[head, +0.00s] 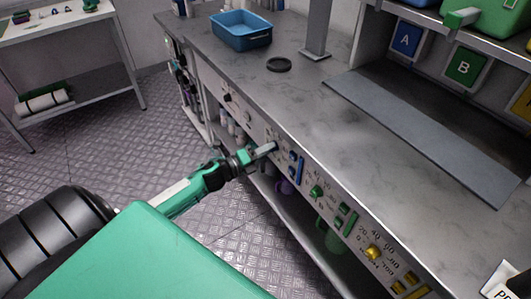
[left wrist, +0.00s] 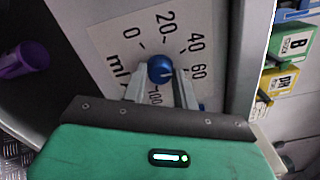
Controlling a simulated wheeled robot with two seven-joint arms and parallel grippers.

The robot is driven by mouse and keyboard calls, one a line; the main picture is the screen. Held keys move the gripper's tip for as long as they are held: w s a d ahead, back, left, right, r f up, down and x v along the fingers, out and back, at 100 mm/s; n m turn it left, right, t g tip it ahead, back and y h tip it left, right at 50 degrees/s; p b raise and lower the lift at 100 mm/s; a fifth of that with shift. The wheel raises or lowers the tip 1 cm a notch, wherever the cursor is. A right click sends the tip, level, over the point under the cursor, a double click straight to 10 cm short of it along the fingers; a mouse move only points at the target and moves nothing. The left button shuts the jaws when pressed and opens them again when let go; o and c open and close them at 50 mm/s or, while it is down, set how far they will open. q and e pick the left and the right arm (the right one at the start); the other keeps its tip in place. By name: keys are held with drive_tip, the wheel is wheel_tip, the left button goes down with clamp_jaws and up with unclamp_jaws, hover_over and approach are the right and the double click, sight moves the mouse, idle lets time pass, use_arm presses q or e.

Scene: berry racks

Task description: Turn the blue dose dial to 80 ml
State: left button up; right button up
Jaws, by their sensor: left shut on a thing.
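The blue dose dial (left wrist: 160,68) is a round knob on a pale scale plate (left wrist: 112,37) in the left wrist view. My left gripper (left wrist: 162,76) is shut on it, one finger on each side. The numbers 0, 20, 40, 60 and 100 show around the dial; the 80 is hidden by the right-hand finger. A small pale mark shows on the lower right of the knob, but I cannot read its exact setting. In the head view my left gripper (head: 270,148) reaches the bench's front panel and mostly hides the dial. My right gripper is out of view.
The green dial (head: 316,191) and yellow dial (head: 373,253) sit farther right along the bench front. A blue bin (head: 241,32) and a black ring (head: 279,64) are on the benchtop. A purple object (left wrist: 22,60) is left of the panel.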

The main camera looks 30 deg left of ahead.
use_arm(q)
drive_tip(key=shift+f+m+b, duration=0.1)
drive_tip(key=shift+m+b, duration=3.4)
drive_tip(key=shift+m, duration=3.1)
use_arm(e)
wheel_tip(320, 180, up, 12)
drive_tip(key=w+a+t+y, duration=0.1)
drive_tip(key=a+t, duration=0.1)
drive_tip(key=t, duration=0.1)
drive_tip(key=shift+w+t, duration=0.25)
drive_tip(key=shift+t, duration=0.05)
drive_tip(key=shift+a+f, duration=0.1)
use_arm(q)
drive_tip(key=o, duration=1)
drive_tip(key=shift+c, duration=0.2)
drive_tip(key=b+v, duration=0.2)
drive_tip(key=v, duration=1.1)
drive_tip(key=shift+s, duration=0.4)
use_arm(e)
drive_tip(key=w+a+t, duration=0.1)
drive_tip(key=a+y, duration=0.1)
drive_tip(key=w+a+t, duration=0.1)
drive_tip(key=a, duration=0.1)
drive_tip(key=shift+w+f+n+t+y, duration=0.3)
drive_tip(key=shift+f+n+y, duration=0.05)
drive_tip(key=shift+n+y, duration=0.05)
